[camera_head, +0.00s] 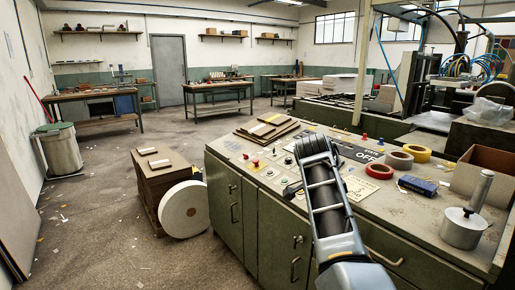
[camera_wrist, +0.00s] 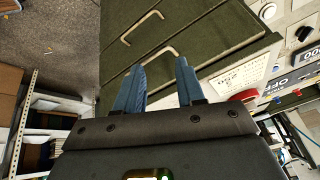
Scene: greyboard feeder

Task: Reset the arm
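My arm reaches up from the bottom of the head view, in front of and over the green control cabinet (camera_head: 235,205). In the wrist view, my gripper (camera_wrist: 158,66) shows two blue fingers standing apart with nothing between them. Beyond the fingers are the cabinet's green drawer fronts (camera_wrist: 205,30) with metal handles. The fingers do not appear to hold or touch anything. In the head view, the fingers cannot be made out clearly.
A white roll (camera_head: 184,210) leans by a stack of brown board (camera_head: 166,180). A bin (camera_head: 59,150) stands left. Open floor lies between.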

